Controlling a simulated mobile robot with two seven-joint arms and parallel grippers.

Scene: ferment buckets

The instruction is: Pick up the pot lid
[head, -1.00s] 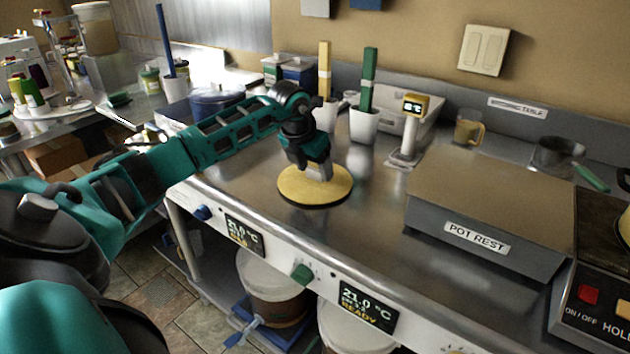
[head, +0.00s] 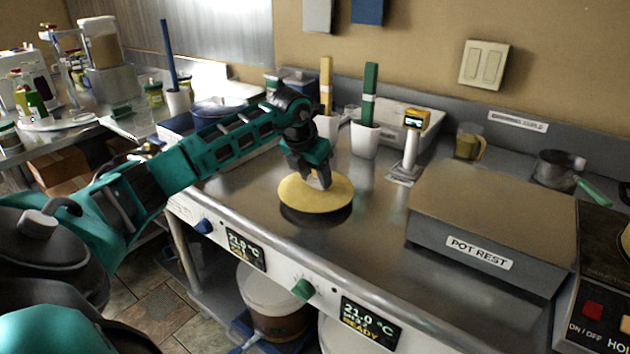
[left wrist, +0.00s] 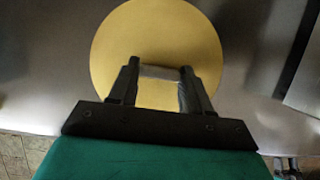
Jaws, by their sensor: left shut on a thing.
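The pot lid is a round yellow disc (head: 305,194) over the steel counter, left of the pot rest. My left gripper (head: 318,178) is above it, shut on the grey handle at its middle. The lid is off the counter, with a dark shadow below it. In the left wrist view the lid (left wrist: 150,40) lies past the fingers, and the handle (left wrist: 160,72) sits between the two fingertips (left wrist: 160,80). My right gripper is not in view.
The pot rest (head: 480,225) stands to the right, and a hot plate with a red switch (head: 592,310) is at the far right. White cups (head: 364,138) with upright coloured sticks and a small display stand (head: 410,145) are behind the lid. The counter between lid and pot rest is clear.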

